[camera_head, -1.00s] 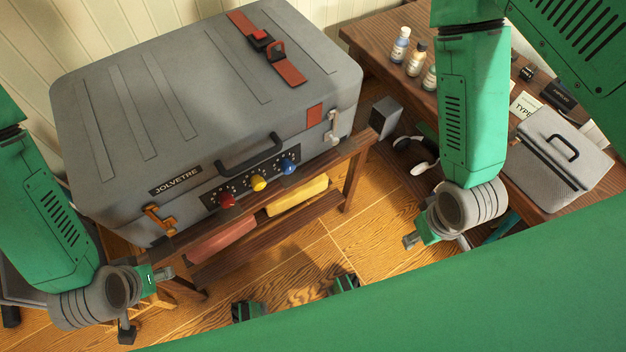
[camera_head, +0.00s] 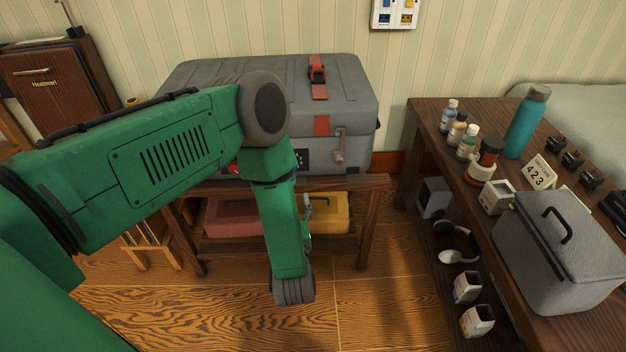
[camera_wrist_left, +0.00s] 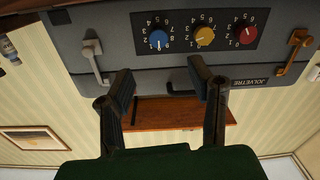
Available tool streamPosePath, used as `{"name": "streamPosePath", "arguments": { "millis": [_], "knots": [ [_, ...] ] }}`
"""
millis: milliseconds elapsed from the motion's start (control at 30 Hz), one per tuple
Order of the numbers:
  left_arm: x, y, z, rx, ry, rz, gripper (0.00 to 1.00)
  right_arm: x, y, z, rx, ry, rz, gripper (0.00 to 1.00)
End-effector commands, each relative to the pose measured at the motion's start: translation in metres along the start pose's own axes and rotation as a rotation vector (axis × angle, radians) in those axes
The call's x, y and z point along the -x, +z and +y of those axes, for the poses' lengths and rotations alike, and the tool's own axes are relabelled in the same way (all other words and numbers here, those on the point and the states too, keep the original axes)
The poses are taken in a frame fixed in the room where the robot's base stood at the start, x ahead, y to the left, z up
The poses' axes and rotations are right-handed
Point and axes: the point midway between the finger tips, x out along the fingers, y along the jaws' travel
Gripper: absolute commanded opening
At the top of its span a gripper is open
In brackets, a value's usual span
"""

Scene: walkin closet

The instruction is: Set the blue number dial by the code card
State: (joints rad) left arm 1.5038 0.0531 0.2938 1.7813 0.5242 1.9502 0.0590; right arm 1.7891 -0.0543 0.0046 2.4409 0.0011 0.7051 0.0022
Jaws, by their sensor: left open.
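The grey case (camera_head: 345,105) stands on a wooden bench. The left wrist view shows its front upside down, with the blue dial (camera_wrist_left: 157,40), yellow dial (camera_wrist_left: 203,36) and red dial (camera_wrist_left: 244,31) on a black numbered plate. The blue dial's white mark points toward the bottom of that picture, near the 1; the exact digit is unclear. My left gripper (camera_wrist_left: 160,70) is open and empty, its fingers below and apart from the blue dial in that view. In the head view my left arm hides most of the dial plate. The code card (camera_head: 539,172) reads 423. My right gripper is out of view.
A wooden desk (camera_head: 425,118) at the right holds bottles, a teal flask (camera_head: 525,122) and a grey box (camera_head: 560,250). A red box (camera_head: 232,215) and yellow box (camera_head: 332,213) lie under the bench. The floor between bench and desk is clear.

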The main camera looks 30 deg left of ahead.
Motion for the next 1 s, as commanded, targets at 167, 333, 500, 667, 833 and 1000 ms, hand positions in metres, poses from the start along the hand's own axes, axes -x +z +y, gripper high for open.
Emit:
{"name": "streamPosePath", "arguments": {
  "millis": [167,333,500,667,833,1000],
  "knots": [
    [-0.027,-0.002,0.005,-0.006,0.001,0.010,0.48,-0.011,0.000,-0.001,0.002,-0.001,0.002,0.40],
    [-0.060,-0.004,0.012,-0.015,0.003,0.015,0.48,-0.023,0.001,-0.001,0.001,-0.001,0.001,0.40],
    [-0.094,-0.004,0.012,-0.015,0.004,0.014,0.48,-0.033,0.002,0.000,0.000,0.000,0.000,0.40],
    [-0.117,-0.003,0.008,-0.010,0.003,0.009,0.48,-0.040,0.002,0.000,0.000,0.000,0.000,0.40],
    [-0.127,-0.004,0.007,-0.011,0.003,0.006,0.48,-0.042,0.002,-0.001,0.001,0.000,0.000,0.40],
    [-0.126,-0.006,0.011,-0.015,0.005,0.008,0.48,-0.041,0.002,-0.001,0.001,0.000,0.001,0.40]
  ]
}}
